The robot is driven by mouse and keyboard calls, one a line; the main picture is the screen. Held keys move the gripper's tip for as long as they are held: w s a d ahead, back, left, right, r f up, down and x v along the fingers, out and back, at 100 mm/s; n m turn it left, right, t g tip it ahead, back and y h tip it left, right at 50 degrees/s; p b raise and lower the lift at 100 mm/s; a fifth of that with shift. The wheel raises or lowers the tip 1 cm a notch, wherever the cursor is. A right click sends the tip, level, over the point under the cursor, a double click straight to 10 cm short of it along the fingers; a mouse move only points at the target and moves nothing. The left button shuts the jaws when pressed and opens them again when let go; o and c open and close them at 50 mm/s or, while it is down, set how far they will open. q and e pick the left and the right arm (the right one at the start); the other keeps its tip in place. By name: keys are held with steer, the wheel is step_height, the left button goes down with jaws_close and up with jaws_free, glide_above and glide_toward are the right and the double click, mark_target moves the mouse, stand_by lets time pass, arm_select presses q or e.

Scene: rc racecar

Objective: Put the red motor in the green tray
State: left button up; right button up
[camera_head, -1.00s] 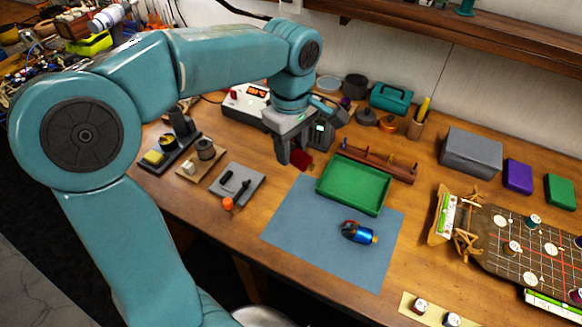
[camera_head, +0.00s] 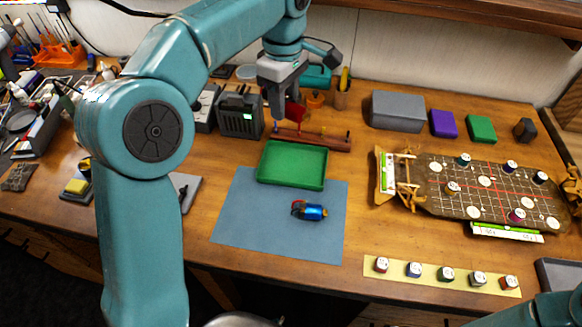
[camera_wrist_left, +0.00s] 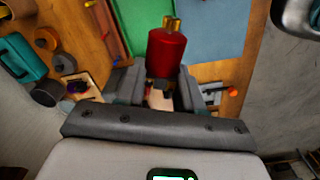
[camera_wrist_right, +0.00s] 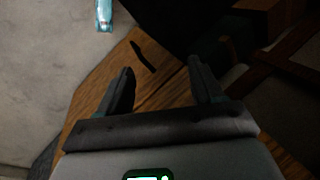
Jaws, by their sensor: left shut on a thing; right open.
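The red motor (camera_head: 295,113) is held in my left gripper (camera_head: 281,117), up in the air behind the green tray (camera_head: 292,165). In the left wrist view, the red cylinder of the motor (camera_wrist_left: 167,52), with brassy tips, stands out between the closed fingers of my left gripper (camera_wrist_left: 158,82). The green tray looks empty and lies on the back part of the blue mat (camera_head: 240,220); part of it shows in the left wrist view (camera_wrist_left: 142,20). My right gripper (camera_wrist_right: 160,78) is open and empty; its fingers are outside the head view.
A blue motor (camera_head: 310,211) lies on the mat in front of the tray. A wooden rack with pegs (camera_head: 318,140) stands just behind the tray. A dark boxy device (camera_head: 240,115) is left of the gripper. A game-like board (camera_head: 480,190) lies to the right.

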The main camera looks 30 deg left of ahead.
arm_select(q)
steer(key=b, duration=0.1)
glide_above(286, 173)
step_height(286, 173, down, 15)
steer(key=shift+r, duration=0.2)
steer(key=shift+f, duration=0.35)
step_height(286, 173, down, 4)
steer(key=shift+r, duration=0.2)
steer(key=shift+f, duration=0.3)
steer(key=shift+f, duration=0.15)
steer(key=o, duration=0.9)
steer(key=shift+c, duration=0.2)
